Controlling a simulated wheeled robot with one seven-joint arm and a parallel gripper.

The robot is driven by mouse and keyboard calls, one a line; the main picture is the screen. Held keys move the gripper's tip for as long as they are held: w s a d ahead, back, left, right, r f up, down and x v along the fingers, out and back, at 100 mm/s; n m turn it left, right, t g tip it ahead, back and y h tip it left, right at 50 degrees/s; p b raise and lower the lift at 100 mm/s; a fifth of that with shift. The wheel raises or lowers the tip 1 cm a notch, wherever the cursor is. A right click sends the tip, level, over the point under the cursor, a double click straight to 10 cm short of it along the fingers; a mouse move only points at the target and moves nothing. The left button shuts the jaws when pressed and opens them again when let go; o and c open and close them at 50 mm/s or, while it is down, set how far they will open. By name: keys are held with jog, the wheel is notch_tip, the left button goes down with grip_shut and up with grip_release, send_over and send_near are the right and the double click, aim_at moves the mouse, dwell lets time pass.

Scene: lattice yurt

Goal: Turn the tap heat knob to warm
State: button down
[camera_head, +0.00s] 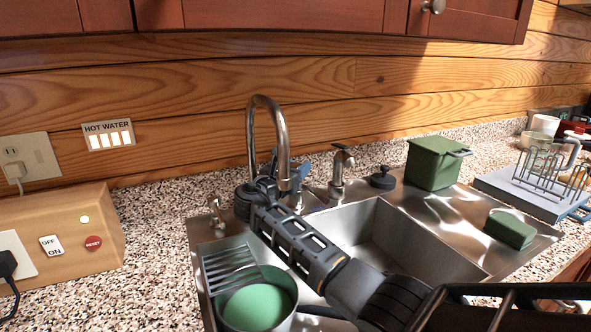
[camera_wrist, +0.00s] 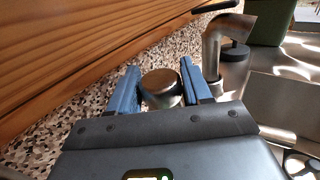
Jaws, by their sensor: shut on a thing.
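The tap (camera_head: 281,130) is a tall curved metal spout at the back of the sink. In the wrist view, a short round metal knob (camera_wrist: 162,86) with a brownish top sits between the two blue fingers of my gripper (camera_wrist: 158,76). The fingers are shut on its sides. In the head view, my gripper (camera_head: 297,180) is at the back rim just right of the spout, and the arm and spout hide most of the knob there. I cannot make out any heat marking on it.
A metal dispenser (camera_head: 339,172) stands just right of my gripper, then a black stopper (camera_head: 382,178) and a green box (camera_head: 434,163). A small metal fitting (camera_head: 216,215) is at left. A pot (camera_head: 287,291) and dark rack (camera_head: 231,265) occupy the left sink. The right basin (camera_head: 385,240) is empty.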

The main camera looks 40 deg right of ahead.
jog(key=shift+f, duration=0.1)
jog(key=c, duration=0.6)
grip_release()
jog(key=v, duration=0.8)
jog(key=shift+c, duration=0.4)
